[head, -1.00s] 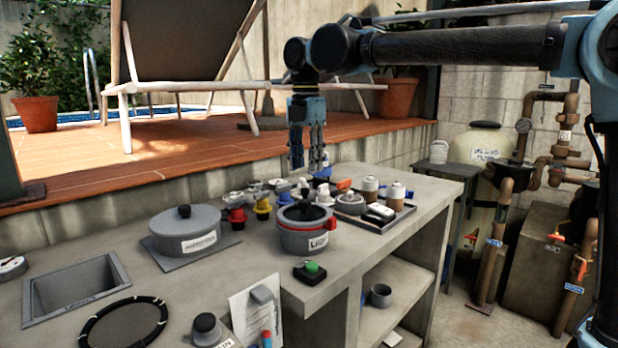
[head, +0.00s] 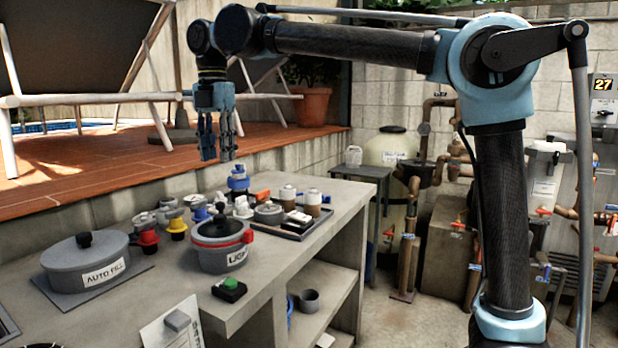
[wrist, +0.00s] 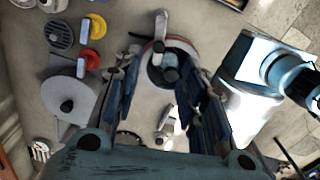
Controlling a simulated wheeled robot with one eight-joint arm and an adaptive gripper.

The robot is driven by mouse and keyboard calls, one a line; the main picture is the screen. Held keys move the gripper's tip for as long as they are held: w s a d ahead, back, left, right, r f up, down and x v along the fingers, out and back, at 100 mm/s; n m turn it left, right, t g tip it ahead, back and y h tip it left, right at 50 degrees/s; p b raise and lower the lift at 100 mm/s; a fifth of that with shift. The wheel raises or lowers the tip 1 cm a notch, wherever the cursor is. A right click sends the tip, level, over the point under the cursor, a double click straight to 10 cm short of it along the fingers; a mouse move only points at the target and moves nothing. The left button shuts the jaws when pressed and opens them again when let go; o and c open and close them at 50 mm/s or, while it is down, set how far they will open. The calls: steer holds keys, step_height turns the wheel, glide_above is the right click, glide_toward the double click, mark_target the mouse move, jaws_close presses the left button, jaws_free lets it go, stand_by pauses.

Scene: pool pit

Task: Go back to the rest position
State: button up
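My gripper (head: 217,153) hangs fingers down above the back of the concrete counter (head: 262,285), clear of everything on it. Its two blue fingers stand apart with nothing between them. In the wrist view the open gripper (wrist: 152,95) also shows no object in its grasp. The fingers frame a grey pot with a red rim, which lies well below. In the head view this pot, labelled LIGHT (head: 222,252), stands on the counter near its front edge.
A grey lidded AUTO FILL pot (head: 86,267) stands on the left. A green button box (head: 230,289) sits in front. Tanks and pipes stand on the right.

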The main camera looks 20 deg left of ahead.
steer(key=shift+w, duration=0.1)
steer(key=w+d+f+m, duration=0.2)
steer(key=w+d+m, duration=0.2)
steer(key=w+d, duration=0.4)
steer(key=w+d+f+m, duration=0.2)
steer(key=w+d+m, duration=0.2)
steer(key=w+d, duration=0.4)
steer(key=w+d+f+m, duration=0.2)
steer(key=d+f+m, duration=0.25)
steer(key=d, duration=0.55)
steer(key=w+d+f+m, duration=0.3)
steer(key=d+m, duration=0.2)
steer(key=d, duration=0.5)
steer(key=s+d+f+m, duration=0.4)
steer(key=d+f+m, duration=0.2)
steer(key=d+f, duration=0.2)
steer(key=s+d+f+m+t, duration=0.1)
steer(key=s+d+f+m, duration=0.3)
steer(key=d+f, duration=0.5)
steer(key=s+d+f+m+t, duration=0.1)
steer(key=s+d+f+m, duration=0.3)
steer(key=d+f+m, duration=0.4)
steer(key=d, duration=0.2)
steer(key=shift+s+d+f, duration=0.35)
steer(key=shift+f, duration=0.05)
steer(key=shift+c, duration=0.6)
